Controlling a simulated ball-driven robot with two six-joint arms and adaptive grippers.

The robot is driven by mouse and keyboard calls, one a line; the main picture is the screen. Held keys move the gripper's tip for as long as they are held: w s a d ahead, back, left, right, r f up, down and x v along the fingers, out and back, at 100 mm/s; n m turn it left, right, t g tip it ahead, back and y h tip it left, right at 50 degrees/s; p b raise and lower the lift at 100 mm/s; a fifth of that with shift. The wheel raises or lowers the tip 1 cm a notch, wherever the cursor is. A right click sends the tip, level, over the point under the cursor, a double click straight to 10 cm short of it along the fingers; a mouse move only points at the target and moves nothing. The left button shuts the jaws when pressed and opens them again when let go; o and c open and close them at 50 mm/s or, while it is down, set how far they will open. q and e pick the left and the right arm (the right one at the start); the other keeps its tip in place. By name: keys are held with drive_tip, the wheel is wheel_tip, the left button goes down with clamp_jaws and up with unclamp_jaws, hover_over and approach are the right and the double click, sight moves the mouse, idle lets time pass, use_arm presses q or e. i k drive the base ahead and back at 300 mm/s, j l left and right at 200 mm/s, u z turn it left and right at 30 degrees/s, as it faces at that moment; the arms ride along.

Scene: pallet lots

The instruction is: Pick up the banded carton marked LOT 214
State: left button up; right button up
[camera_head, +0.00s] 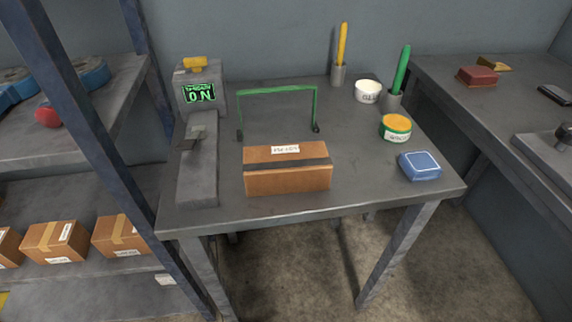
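A brown carton (287,181) with a dark band around it sits on the grey workbench (357,182), close to its front edge. A small white label (285,149) is on its top; its print is too small to read for certain. The carton stands apart from the things around it. Neither of my grippers is in view.
Behind the carton stands a green wire frame (277,91). Left of it is a grey machine (198,170) with a green display reading ON. A blue box (420,166), a tin (396,128) and a white cup (367,91) stand right. Other cartons (56,242) fill a left shelf.

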sight(269, 170)
drive_tip(key=k+l+u, duration=0.1)
drive_tip(key=l+u, duration=0.15)
drive_tip(key=u, duration=0.15)
drive_tip(key=k+l+u, duration=0.1)
drive_tip(key=l+u, duration=0.15)
drive_tip(key=u, duration=0.15)
drive_tip(key=k+l+u, duration=0.15)
drive_tip(key=u, duration=0.25)
